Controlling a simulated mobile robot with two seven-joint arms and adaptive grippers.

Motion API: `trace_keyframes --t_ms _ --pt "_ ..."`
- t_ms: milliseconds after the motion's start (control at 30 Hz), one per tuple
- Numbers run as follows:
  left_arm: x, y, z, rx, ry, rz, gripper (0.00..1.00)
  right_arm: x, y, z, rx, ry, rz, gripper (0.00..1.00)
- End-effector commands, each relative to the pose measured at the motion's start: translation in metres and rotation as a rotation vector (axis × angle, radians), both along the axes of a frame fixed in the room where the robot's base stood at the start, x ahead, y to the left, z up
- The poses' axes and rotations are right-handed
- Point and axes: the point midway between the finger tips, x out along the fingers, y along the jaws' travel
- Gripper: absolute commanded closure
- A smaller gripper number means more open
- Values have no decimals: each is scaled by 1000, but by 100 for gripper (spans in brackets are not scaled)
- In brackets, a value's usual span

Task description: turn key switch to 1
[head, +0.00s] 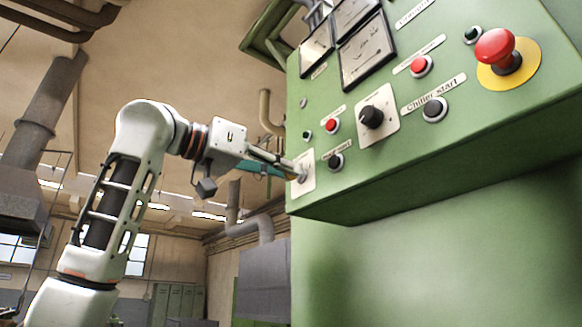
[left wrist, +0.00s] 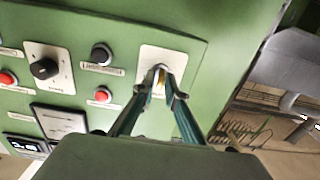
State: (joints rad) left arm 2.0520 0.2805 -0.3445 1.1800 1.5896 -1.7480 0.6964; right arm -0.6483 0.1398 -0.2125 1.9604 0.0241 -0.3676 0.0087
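The key switch (head: 306,170) sits on a pale square plate at the lower left end of the green panel. In the left wrist view its plate (left wrist: 184,62) is upper centre, with the switch's middle largely covered by my fingertips. My left gripper (head: 296,172) reaches in from the left, and its tips are at the switch. In the left wrist view the two teal fingers of my left gripper (left wrist: 162,76) converge closely around the switch's small key part. The key's exact angle and the plate's markings are too small to read. My right gripper is not in view.
Close by are a black button (head: 336,161), a red button (head: 332,125) and a black rotary knob (head: 372,116). A red emergency stop (head: 495,46) on a yellow disc is at upper right. Gauges (head: 366,50) sit above. Open room lies left of the panel.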

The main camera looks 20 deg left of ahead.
Motion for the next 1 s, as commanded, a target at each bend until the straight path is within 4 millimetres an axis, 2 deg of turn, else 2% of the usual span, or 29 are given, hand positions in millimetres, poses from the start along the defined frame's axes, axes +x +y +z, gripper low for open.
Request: trace_keyframes --t_ms 200,467,533,1000 --pt "13 -10 0 -1 1 0 88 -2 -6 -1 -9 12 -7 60" --pt "14 -10 0 -1 -1 1 88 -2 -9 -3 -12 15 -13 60" --pt "14 -10 0 0 0 1 100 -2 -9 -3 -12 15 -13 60" --pt "14 -10 0 40 -31 1 100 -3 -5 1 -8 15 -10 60"
